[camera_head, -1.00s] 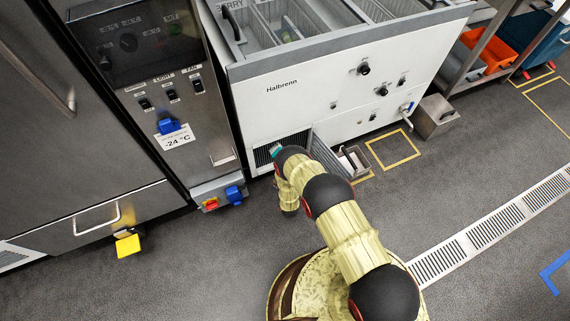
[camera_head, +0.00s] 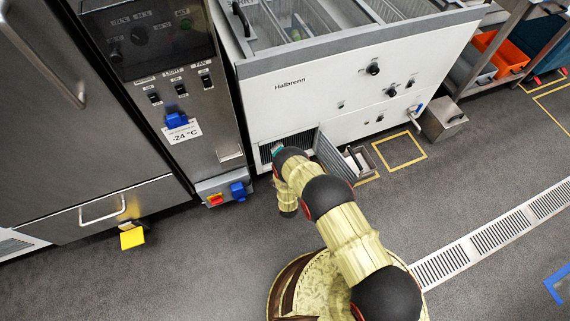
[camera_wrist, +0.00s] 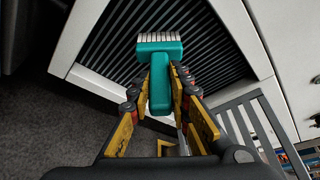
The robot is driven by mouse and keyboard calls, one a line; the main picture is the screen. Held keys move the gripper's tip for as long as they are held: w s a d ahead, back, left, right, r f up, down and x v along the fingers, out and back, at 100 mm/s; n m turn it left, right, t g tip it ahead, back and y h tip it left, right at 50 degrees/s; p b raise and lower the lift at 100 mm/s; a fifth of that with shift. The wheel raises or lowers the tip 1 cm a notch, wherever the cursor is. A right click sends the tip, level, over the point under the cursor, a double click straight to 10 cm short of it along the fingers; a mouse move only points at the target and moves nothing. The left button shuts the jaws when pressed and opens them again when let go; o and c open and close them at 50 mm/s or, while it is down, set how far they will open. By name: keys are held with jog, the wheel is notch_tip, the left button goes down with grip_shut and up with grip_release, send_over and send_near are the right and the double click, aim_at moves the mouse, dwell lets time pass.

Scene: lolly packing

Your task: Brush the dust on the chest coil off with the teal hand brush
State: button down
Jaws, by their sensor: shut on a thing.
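The teal hand brush (camera_wrist: 160,85) is held in my gripper (camera_wrist: 160,95), whose yellow and black fingers are shut on its handle. Its pale bristles (camera_wrist: 160,38) point at the dark finned chest coil (camera_wrist: 205,50). I cannot tell whether the bristles touch the fins. In the head view, the coil (camera_head: 297,143) shows as a dark grille low on the white Halbrenn chest, partly hidden by my arm. Only a bit of the teal brush (camera_head: 278,150) shows there. Dust on the coil cannot be made out.
A louvred panel (camera_head: 334,158) stands swung out right of the coil, beside a small grey bin (camera_head: 358,162). The white chest (camera_head: 330,90) rises above. A yellow object (camera_head: 132,237) is near the floor.

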dwell(0.4)
jog(key=shift+s+a, duration=0.1)
jog(key=shift+a, duration=0.4)
jog(key=shift+f, duration=0.75)
jog(key=shift+d, duration=0.15)
jog(key=shift+w+d, duration=0.25)
jog(key=shift+d, duration=0.3)
jog(key=shift+w+d, duration=0.2)
jog(key=shift+d, duration=0.3)
jog(key=shift+w+d, duration=0.2)
jog(key=shift+d, duration=0.4)
jog(key=shift+w+d, duration=0.2)
jog(key=shift+d, duration=0.4)
